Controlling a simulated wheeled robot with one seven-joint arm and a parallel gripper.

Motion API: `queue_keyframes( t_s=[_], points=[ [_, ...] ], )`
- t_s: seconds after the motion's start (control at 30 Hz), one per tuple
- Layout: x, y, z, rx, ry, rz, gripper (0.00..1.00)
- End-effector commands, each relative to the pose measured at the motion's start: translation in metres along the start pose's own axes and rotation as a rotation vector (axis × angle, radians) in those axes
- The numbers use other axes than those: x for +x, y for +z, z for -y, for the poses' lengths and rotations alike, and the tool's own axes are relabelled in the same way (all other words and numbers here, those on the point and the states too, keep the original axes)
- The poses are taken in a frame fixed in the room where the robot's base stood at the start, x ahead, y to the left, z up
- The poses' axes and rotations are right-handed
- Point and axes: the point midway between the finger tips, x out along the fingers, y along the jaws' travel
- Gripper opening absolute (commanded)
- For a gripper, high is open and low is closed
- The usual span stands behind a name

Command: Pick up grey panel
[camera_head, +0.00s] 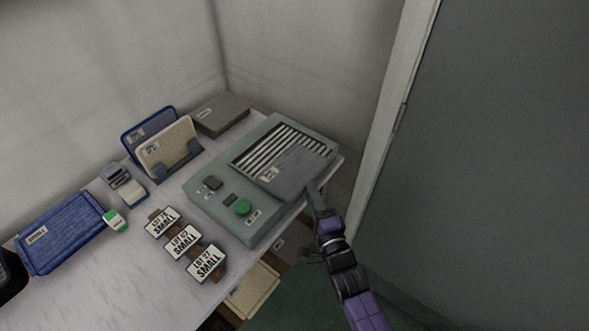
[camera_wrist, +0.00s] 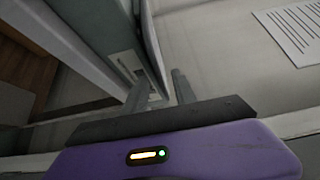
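The grey panel (camera_head: 290,172) lies over the front right part of the slatted bed of a grey-green machine (camera_head: 215,205), with a small label at its left. My gripper (camera_head: 313,190) is at the panel's near right edge, reaching in from the lower right. In the wrist view the two fingers of my gripper (camera_wrist: 158,88) are a short way apart, with a thin grey edge (camera_wrist: 152,45) running in between them. That edge appears to be the panel's. Whether both fingers press on it cannot be told.
Another grey-brown panel (camera_head: 221,114) lies at the back. A beige panel (camera_head: 167,148) and a blue panel (camera_head: 150,127) stand in a rack. A blue tray (camera_head: 60,232) and several lot signs (camera_head: 183,242) are on the table's left and front. A grey door (camera_head: 490,150) is on the right.

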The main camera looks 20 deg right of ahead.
Motion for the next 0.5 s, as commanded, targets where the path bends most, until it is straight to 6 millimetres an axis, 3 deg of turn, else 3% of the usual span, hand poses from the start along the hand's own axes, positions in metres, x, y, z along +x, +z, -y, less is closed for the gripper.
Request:
queue_keyframes(
  t_s=[0.2,0.47,0.5],
  points=[
    [0.023,-0.001,0.000,-0.001,0.000,-0.001,0.33],
    [0.024,0.000,-0.001,-0.001,0.001,0.000,0.33],
    [0.024,0.000,-0.001,-0.001,0.001,0.000,0.25]
  ],
)
